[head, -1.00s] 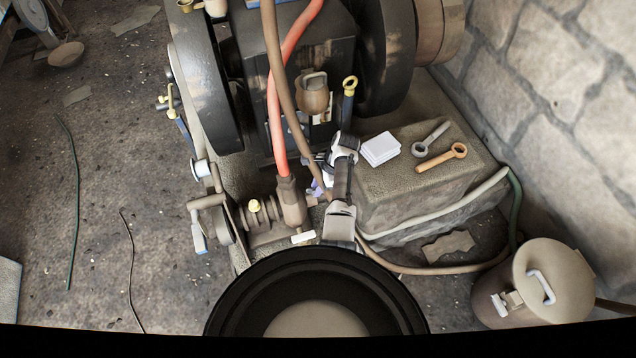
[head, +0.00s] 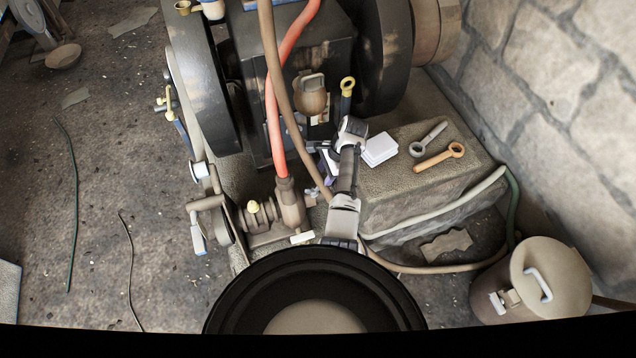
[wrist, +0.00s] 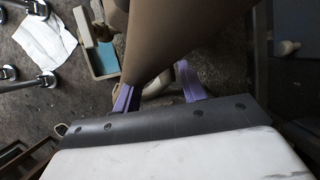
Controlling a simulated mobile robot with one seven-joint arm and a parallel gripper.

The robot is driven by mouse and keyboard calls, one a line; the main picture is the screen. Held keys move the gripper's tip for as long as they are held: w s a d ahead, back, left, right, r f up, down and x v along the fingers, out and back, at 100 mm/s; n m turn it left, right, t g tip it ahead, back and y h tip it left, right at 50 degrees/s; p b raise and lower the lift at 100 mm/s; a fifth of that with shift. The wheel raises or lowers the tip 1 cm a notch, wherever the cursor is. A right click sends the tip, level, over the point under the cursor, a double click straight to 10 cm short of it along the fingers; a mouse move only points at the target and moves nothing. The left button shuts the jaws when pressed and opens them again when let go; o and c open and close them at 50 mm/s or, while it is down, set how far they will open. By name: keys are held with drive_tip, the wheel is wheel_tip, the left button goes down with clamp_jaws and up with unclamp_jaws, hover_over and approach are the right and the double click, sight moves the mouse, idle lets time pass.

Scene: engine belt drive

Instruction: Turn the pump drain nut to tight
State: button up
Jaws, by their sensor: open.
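The pump (head: 262,214) sits low at the front of the engine, with a yellow-topped fitting (head: 254,206) and a red hose rising from its right end. I cannot make out for certain which part is the drain nut. My gripper (head: 325,166) is right of the red hose, above and to the right of the pump, partly hidden by my arm. In the wrist view its two purple fingers (wrist: 156,88) are spread apart. A broad brown shape (wrist: 165,35), likely the brown hose, crosses in front of them and hides what lies beyond. Nothing is seen gripped.
The brown hose (head: 272,75) and red hose (head: 275,125) hang close beside my gripper. A stone block (head: 400,195) at right carries a white stack (head: 380,149), a grey wrench (head: 428,140) and an orange wrench (head: 440,158). A lidded can (head: 545,285) stands at front right.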

drive_tip(key=s+v, duration=0.1)
drive_tip(key=v, duration=0.6)
drive_tip(key=shift+w+r, duration=0.4)
drive_tip(key=shift+w, duration=0.15)
drive_tip(key=shift+s+d, duration=0.1)
